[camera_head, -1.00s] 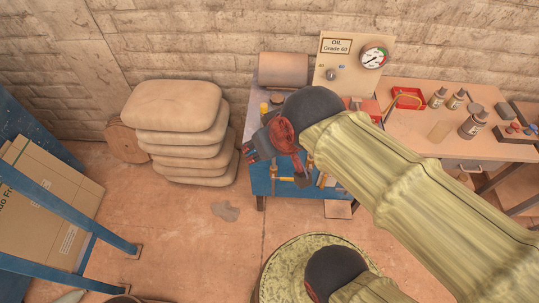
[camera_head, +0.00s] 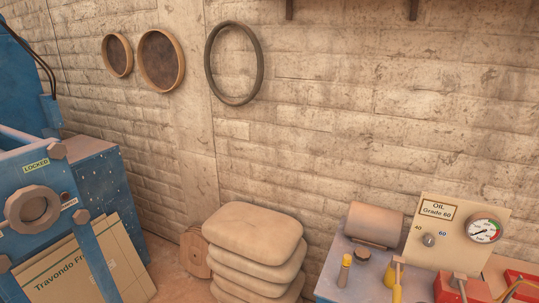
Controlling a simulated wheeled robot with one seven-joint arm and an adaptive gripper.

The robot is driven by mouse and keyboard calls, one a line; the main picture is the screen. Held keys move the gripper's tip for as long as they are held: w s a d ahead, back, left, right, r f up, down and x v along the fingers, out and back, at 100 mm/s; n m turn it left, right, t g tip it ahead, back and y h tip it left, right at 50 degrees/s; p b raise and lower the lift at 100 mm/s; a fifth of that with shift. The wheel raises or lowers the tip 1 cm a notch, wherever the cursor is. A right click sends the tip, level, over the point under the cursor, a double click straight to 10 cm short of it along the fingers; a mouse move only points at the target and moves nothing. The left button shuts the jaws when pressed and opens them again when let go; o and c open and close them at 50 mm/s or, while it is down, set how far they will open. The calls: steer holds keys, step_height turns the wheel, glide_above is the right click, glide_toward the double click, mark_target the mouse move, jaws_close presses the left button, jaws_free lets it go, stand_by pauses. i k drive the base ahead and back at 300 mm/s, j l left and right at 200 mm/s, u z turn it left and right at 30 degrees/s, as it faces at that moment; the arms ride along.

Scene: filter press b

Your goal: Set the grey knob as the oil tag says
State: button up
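The grey knob (camera_head: 429,240) is small and round on a cream panel (camera_head: 462,262) at the lower right. The mark 40 stands to its upper left and 60 to its upper right. Which mark the knob points to is too small to tell. The oil tag (camera_head: 437,210) above it reads "OIL Grade 60". A round gauge (camera_head: 484,230) with a white face and a green and red scale sits right of the tag. My gripper is out of view.
The panel stands on a bench (camera_head: 340,285) with a brown cylinder (camera_head: 374,224), a yellow-topped item (camera_head: 346,262) and a red box (camera_head: 462,288). Stacked sacks (camera_head: 255,232) stand left of the bench. A blue machine (camera_head: 95,175) marked LOCKED is at far left.

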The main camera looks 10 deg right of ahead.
mark_target(429, 240)
steer(key=z, duration=1.45)
